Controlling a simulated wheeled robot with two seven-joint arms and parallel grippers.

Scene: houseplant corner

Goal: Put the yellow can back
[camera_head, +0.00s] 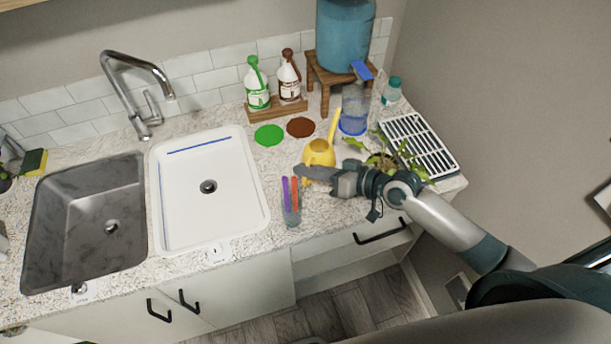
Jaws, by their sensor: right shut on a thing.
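The yellow can (319,152) is a small watering can with a long spout that points up and to the right. It is at the right part of the counter, in front of the blue disc. My right gripper (305,174) is at the can's lower front side, shut on it. The gripper hides part of the can, and I cannot tell whether the can touches the counter. My left gripper is not in view.
A glass with colored sticks (291,203) stands near the front edge, close to my gripper. A potted plant (382,160) and a white rack (420,145) are at the right. A blue-topped clear bottle (355,105) stands behind. A white basin (208,215) is at the left.

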